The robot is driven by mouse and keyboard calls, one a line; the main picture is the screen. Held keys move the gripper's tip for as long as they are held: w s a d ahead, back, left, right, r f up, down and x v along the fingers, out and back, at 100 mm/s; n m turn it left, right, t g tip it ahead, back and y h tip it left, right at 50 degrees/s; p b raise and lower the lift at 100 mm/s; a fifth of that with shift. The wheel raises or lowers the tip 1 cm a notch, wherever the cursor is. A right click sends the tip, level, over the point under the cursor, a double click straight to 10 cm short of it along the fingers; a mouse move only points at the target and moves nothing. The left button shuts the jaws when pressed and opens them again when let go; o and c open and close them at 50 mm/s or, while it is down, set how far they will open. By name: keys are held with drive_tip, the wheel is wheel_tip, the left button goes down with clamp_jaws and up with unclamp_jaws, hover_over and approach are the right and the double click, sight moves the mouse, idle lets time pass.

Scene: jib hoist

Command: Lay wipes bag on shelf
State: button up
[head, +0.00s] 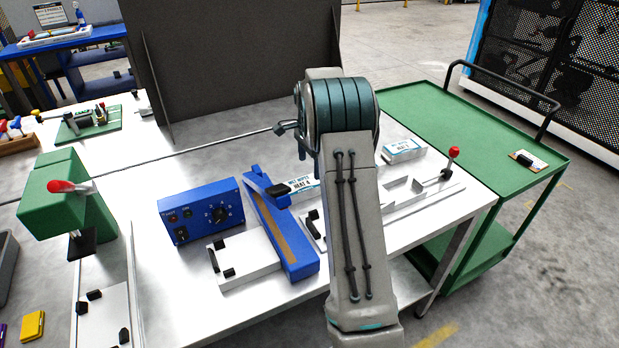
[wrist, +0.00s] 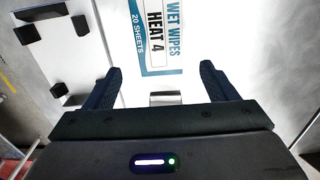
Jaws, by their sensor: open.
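A white wipes bag with a blue-edged label reading "WET WIPES HEAT 4" lies on the bench just right of the blue sealer in the head view (head: 304,185). In the wrist view the bag (wrist: 158,30) fills the upper middle, ahead of my fingers. My gripper (wrist: 160,70) is open, with one finger on each side of the bag's near part. I cannot tell whether the fingers touch it. In the head view my arm hides the gripper and part of the bag. A lower shelf (head: 397,282) shows under the bench; I cannot tell whether it is the task's shelf.
A blue sealer (head: 288,235) and a blue control box (head: 201,210) stand left of the bag. A second wipes bag (head: 403,148) lies at the back right, near a red-knobbed clamp (head: 453,158). A green trolley (head: 430,120) stands at right. A dark panel (head: 235,60) stands behind.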

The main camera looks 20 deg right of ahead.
wheel_tip(320, 180, up, 4)
drive_tip(key=shift+f, duration=0.1)
idle(0.6)
